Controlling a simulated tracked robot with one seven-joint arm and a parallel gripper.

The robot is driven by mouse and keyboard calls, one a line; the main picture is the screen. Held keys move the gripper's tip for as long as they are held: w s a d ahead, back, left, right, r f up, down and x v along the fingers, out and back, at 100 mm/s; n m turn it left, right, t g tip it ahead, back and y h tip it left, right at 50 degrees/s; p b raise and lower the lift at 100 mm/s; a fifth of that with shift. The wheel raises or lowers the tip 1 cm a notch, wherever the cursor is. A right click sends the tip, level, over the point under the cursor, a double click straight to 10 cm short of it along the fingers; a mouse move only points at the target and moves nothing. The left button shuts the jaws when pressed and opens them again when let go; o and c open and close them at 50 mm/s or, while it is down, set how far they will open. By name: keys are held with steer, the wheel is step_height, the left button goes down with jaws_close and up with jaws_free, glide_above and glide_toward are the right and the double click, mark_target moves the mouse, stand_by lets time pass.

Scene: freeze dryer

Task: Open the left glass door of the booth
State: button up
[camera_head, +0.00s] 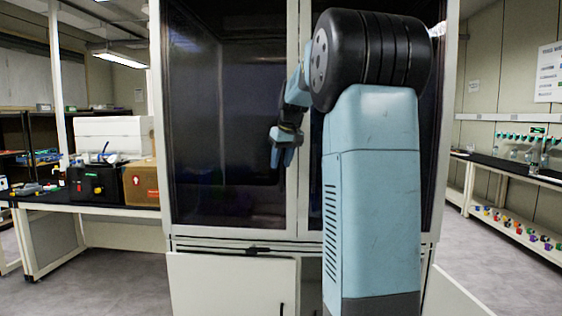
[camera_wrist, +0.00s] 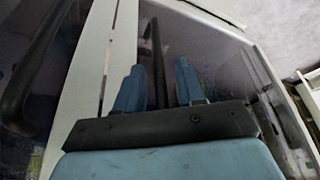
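The booth's left glass door (camera_head: 235,130) is closed in the head view, dark and set in a pale frame. My gripper (camera_head: 276,157) is in front of its right part, near the centre frame. In the wrist view, my gripper (camera_wrist: 160,75) has its two blue fingers apart. A black bar handle (camera_wrist: 155,45) shows in the gap between them, on the pane that appears to be the left door. I cannot tell whether the fingers touch it. A second black handle (camera_wrist: 30,75) is at the left of the wrist view, past the pale centre frame (camera_wrist: 90,60).
My arm covers much of the right glass door (camera_head: 433,130). Below are a white cabinet door (camera_head: 225,285) and another white panel (camera_head: 455,295) standing out at the lower right. A table (camera_head: 90,209) with boxes stands at the left and a bench (camera_head: 510,168) at the right.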

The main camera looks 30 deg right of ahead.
jaws_close()
stand_by(0.4)
